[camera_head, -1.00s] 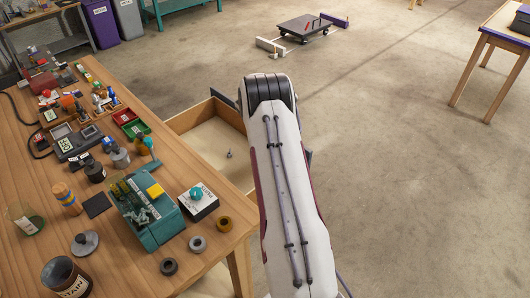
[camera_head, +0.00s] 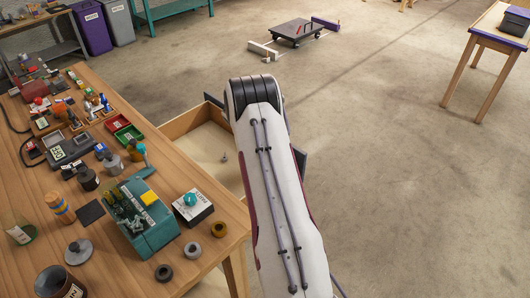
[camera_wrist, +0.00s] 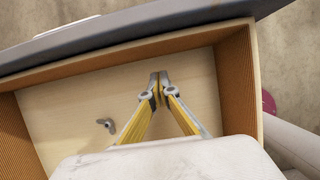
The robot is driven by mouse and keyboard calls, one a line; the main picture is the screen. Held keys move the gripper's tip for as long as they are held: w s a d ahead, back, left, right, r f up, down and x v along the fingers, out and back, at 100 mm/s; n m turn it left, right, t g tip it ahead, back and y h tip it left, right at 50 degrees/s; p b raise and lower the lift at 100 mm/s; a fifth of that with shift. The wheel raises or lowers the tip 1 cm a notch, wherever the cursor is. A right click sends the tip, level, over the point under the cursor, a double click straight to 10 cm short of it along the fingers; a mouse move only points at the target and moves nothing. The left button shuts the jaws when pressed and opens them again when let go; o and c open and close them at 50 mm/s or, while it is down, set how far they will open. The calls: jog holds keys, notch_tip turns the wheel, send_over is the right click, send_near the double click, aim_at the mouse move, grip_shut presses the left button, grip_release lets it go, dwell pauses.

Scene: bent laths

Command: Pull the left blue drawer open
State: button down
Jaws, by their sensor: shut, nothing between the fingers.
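The drawer (camera_head: 211,149) stands pulled out from the right side of the wooden workbench, with a pale bottom and wooden walls. I cannot tell whether the tips touch the front. In the head view my arm hides the gripper and part of the drawer.
A wing-nut-like metal piece (camera_wrist: 106,125) lies on the drawer bottom. The workbench (camera_head: 120,262) holds a teal bin (camera_head: 150,229), a white box (camera_head: 193,208), jars and several small items. Open concrete floor (camera_head: 400,180) lies right of my arm. A low dark cart (camera_head: 299,31) stands far off.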

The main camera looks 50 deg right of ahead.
jog(key=a+v, duration=0.1)
jog(key=v, duration=0.9)
jog(key=shift+m, duration=0.3)
dwell(0.5)
jog(key=s+a+m+g+y, duration=0.1)
jog(key=s+a+m+y, duration=0.1)
jog(key=s+a+m, duration=0.5)
jog(key=s+a+r+m+t, duration=0.2)
jog(key=s+a+r+m, duration=0.1)
jog(key=s+a+r, duration=0.4)
jog(key=s+a+r+m+t+y, duration=0.1)
jog(key=s+a+r+m, duration=0.3)
jog(key=s+a+r, duration=0.4)
jog(key=s+a+r+m+t+y, duration=0.1)
jog(key=s+a+r+m+t, duration=0.2)
jog(key=s+a+r, duration=0.5)
jog(key=shift+a+r+t, duration=0.3)
jog(key=shift+a+r, duration=1.4)
jog(key=shift+a, duration=2.5)
